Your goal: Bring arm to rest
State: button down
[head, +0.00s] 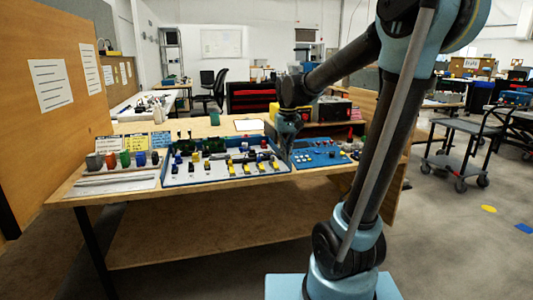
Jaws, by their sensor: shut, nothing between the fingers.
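My arm rises from its base at the lower right and bends back over the workbench (120,193). My gripper (286,150) hangs over the bench between the blue parts tray and the blue panel, pointing down. It is small and dark in this view, and its fingers are shut with nothing seen in them. The blue tray (178,181) holds several small yellow, black and green parts. The blue panel (320,157) with white and red knobs lies just right of my gripper. Whether the fingertips touch anything is too small to tell.
Several coloured cups (125,159) stand at the bench's left end, with note cards behind them. A green cup (215,117) stands at the back. A wooden partition (50,100) closes the left side.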

jog(key=s+d+f, duration=0.4)
jog(key=s, duration=0.3)
jog(key=s+d+f+m+t, duration=0.1)
jog(key=s+d+f, duration=0.3)
jog(key=s, duration=0.4)
jog(key=s+d+f+m, duration=0.1)
jog(key=s+d+f, duration=0.3)
jog(key=s, duration=0.4)
jog(key=shift+d+f+t, duration=0.3)
jog(key=shift+f, duration=0.4)
